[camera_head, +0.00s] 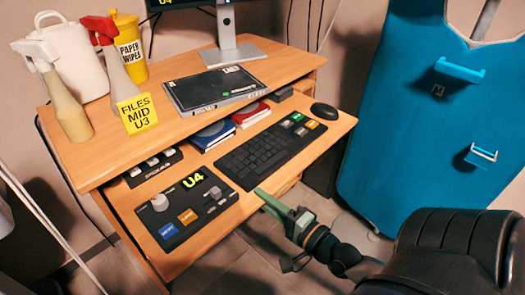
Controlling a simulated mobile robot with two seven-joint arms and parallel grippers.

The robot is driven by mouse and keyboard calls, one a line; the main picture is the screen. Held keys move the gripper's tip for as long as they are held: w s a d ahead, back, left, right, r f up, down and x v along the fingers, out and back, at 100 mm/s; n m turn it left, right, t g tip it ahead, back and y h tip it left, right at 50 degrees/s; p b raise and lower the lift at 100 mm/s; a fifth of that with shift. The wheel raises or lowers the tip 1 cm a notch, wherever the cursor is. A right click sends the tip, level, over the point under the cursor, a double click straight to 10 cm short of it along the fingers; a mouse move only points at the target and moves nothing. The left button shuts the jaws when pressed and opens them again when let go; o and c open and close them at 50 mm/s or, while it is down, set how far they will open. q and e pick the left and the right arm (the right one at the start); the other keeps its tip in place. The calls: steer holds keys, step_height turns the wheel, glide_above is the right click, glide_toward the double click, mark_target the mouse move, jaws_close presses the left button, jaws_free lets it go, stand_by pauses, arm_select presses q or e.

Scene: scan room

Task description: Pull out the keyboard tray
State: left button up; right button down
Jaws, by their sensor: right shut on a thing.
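The wooden keyboard tray (225,213) stands out from under the desk top (175,120), with its front part in the open. A black keyboard (262,152), a dark control panel marked U4 (188,207) and a black mouse (324,111) lie on it. My right gripper (263,196) comes in from the lower right and is shut on the tray's front edge, near the middle. The exact contact of its fingers is partly hidden by the gripper itself. My left gripper is not in view.
On the desk top stand spray bottles (62,100), a white jug (75,58), a yellow wipes tub (130,48), a black binder (213,88) and a monitor stand (232,50). A blue padded panel (420,120) stands at the right. Floor (245,262) shows before the tray.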

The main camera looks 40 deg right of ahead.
steer(key=c, duration=0.8)
jaws_free()
steer(key=shift+o, duration=0.2)
steer(key=s+p, duration=0.1)
steer(key=s, duration=0.6)
steer(key=shift+s+d, duration=0.2)
steer(key=shift+d, duration=0.05)
